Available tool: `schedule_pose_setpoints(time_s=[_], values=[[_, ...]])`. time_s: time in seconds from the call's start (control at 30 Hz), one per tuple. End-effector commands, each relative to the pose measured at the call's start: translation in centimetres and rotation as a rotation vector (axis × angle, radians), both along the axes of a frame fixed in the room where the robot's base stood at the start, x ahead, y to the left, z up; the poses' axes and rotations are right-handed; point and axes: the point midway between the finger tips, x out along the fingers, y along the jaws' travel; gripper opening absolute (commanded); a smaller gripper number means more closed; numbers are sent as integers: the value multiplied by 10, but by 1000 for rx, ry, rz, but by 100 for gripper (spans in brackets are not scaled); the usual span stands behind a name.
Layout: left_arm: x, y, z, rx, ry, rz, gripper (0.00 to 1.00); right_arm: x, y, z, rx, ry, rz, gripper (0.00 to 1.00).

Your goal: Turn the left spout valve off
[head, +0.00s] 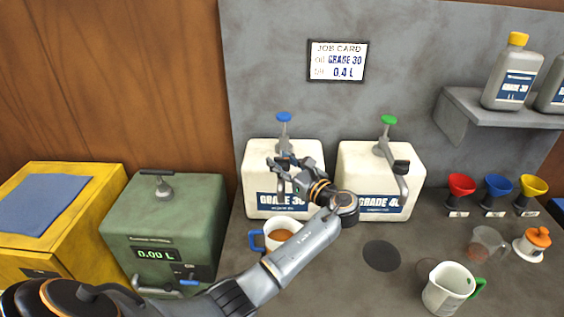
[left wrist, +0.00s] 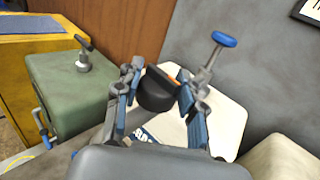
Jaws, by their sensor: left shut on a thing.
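The left white container (head: 256,182), labelled GRADE 30, stands against the grey wall; it also shows in the left wrist view (left wrist: 226,119). A blue-topped pump (head: 284,117) rises from it; the blue top shows in the left wrist view (left wrist: 224,39). My left gripper (head: 283,172) is at this container's spout. In the left wrist view its fingers are shut on the black valve knob (left wrist: 155,92), which has a bit of orange beside it. The gripper mostly hides the knob and spout in the head view. A white mug (head: 283,230) with brown liquid stands below. My right gripper is not in view.
The GRADE 40 container (head: 381,170) with a green top stands to the right. A green box (head: 160,215) reading 0.00 L stands left. A measuring jug (head: 447,289) and a dark round mat (head: 381,256) are on the grey bench. My left arm crosses the front.

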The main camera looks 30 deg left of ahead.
Motion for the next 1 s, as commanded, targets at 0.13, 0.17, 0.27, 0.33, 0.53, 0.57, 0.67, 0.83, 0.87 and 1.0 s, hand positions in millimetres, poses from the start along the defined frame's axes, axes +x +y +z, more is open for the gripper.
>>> schedule_pose_setpoints(time_s=[0.13,0.17,0.27,0.33,0.53,0.57,0.67,0.83,0.87,1.0], values=[[1,0,-1,-2,1,55,8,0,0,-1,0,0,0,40],[0,0,-1,-3,1,63,8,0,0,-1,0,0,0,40],[0,0,-1,-3,2,81,8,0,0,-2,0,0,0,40],[0,0,-1,-2,1,89,8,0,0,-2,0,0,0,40],[0,1,-1,-2,1,97,8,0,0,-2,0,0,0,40],[0,1,-1,-3,2,97,8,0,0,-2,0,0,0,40],[0,1,-1,-3,2,97,8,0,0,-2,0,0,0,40],[0,1,-2,-2,3,96,54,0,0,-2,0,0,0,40],[0,1,-2,-2,3,96,60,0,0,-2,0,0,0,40],[0,1,-1,-2,1,96,63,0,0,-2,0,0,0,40]])
